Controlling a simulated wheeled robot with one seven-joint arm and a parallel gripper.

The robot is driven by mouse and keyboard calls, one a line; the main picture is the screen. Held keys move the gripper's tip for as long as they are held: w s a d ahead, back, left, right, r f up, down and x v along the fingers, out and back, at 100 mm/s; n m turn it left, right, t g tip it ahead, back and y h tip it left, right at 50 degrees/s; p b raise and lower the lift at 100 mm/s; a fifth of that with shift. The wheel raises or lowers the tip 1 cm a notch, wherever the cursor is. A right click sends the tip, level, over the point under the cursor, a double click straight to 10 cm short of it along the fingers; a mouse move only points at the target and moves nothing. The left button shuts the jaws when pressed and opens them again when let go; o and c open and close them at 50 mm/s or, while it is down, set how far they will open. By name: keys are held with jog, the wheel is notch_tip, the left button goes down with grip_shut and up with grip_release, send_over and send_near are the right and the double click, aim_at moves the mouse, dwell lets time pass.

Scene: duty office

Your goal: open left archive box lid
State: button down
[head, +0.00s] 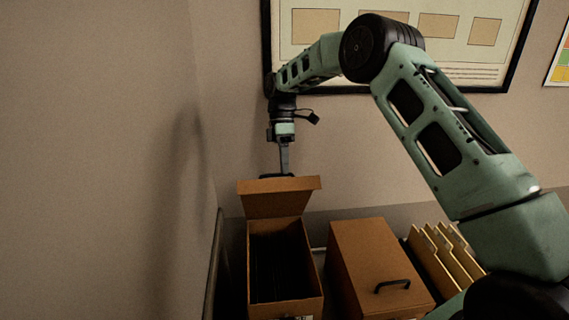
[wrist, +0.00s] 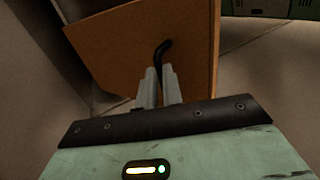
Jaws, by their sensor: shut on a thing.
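The left archive box (head: 312,285) is brown cardboard, and its dark inside shows in the head view. Its lid (head: 280,197) stands raised at the back of the box, tilted up and away from the opening. In the wrist view the lid (wrist: 120,45) fills the upper middle, with a black handle (wrist: 162,48) on its face. My gripper (wrist: 160,72) is shut on this handle, its two fingers close together around the handle's lower end. In the head view my gripper (head: 284,170) is behind the lid's top edge, and its fingertips are mostly hidden there.
A second archive box with a closed lid (head: 365,255) and black handle (head: 392,286) stands to the right. Cream folders (head: 445,255) stand upright beyond it. A wall (head: 100,150) is close on the left. A framed board (head: 480,75) hangs on the back wall behind my arm.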

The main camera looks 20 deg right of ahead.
jog(key=shift+d+f, duration=0.4)
jog(key=shift+f, duration=0.1)
jog(key=c, duration=1.5)
grip_release()
jog(key=shift+w+f, duration=0.1)
jog(key=shift+w, duration=0.1)
jog(key=shift+r, duration=0.3)
